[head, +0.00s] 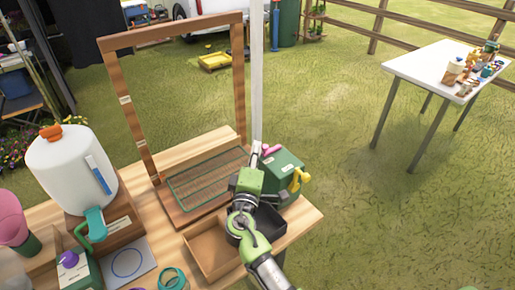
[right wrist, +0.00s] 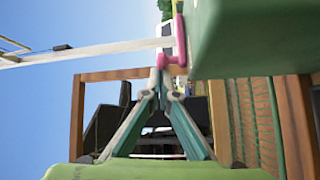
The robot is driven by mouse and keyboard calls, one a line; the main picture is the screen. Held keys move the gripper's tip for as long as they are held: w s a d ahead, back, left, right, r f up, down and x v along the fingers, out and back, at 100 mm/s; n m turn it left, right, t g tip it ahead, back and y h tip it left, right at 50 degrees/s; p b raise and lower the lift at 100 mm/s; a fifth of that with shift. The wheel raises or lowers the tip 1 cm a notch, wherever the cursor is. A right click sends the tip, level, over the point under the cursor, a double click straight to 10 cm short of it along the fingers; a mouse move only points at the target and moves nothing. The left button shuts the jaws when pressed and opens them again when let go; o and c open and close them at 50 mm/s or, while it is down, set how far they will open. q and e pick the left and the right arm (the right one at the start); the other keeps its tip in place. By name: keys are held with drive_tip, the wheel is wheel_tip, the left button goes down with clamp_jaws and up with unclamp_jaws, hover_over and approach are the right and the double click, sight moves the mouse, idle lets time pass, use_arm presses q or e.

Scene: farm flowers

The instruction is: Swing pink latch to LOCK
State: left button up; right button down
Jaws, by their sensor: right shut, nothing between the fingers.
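The pink latch (head: 269,150) sits at the upper left side of a green box (head: 283,172) on the wooden table. In the right wrist view the pink latch (right wrist: 180,45) is on the edge of the green box (right wrist: 255,40), with its lower end right at my fingertips. My right gripper (head: 257,148) is shut and empty; its fingers meet in a point in the right wrist view (right wrist: 162,84). The fingertips look to be against or very near the latch; contact cannot be told. No lock label is readable. My left gripper is not in view.
A white post (head: 257,70) rises behind the latch. A yellow handle (head: 298,180) sticks out of the box's right side.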

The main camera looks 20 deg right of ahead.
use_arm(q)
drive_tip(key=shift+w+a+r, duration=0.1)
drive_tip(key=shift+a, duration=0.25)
use_arm(e)
drive_tip(key=shift+s, duration=0.15)
use_arm(q)
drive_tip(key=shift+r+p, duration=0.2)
drive_tip(key=shift+p, duration=0.1)
use_arm(e)
drive_tip(key=shift+s+d+n+t+y, duration=0.25)
drive_tip(key=shift+n+y, duration=0.35)
drive_tip(key=shift+y, duration=0.3)
